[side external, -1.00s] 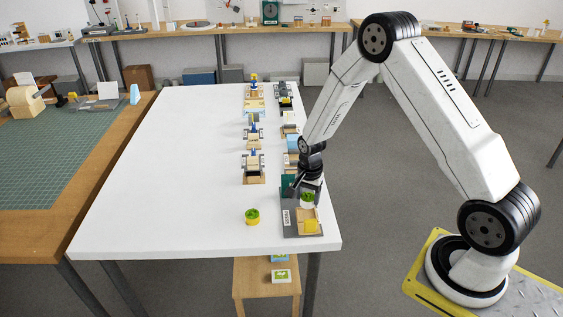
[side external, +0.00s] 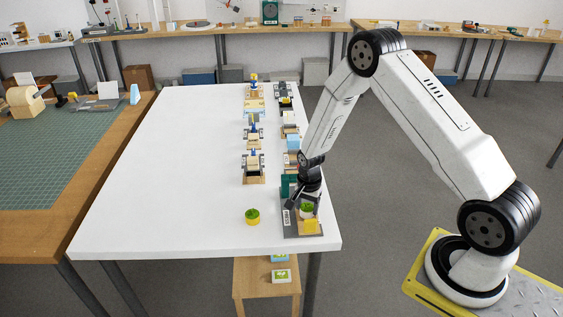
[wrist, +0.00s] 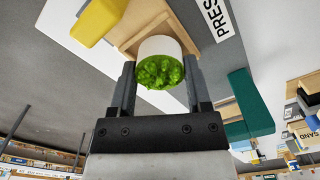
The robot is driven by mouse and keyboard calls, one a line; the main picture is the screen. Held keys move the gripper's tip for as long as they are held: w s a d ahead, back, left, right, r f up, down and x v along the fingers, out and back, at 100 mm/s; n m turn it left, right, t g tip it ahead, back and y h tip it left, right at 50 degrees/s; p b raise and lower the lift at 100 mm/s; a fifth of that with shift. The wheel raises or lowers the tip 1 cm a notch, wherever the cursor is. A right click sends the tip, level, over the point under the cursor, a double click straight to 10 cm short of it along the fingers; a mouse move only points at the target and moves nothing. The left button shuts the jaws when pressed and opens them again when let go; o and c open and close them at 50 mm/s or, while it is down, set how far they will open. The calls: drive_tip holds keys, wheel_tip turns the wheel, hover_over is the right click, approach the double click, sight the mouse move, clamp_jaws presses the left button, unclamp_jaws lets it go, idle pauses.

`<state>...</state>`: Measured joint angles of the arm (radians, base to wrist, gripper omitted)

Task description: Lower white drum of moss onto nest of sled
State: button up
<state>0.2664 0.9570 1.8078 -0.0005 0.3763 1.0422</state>
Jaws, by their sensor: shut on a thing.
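The white drum of moss (wrist: 162,62) is between the two fingers of my gripper (wrist: 158,85), with its green top facing the wrist camera. In the side view the drum (side external: 306,210) sits below my gripper (side external: 307,196), close over the wooden sled. The sled (wrist: 130,38) is a pale wooden piece with a yellow block (wrist: 98,20) at one end; the yellow block (side external: 310,226) is in front of the drum in the side view. The drum covers part of the sled, so I cannot tell whether its base touches the nest.
A yellow drum of moss (side external: 252,217) stands left on the white table (side external: 170,180). Several small wooden models line up behind; the table's left is clear.

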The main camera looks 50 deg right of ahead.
drive_tip(key=shift+f, duration=0.1)
idle(0.7)
drive_tip(key=o, duration=1)
drive_tip(key=shift+c, duration=0.2)
drive_tip(key=shift+r, duration=3.5)
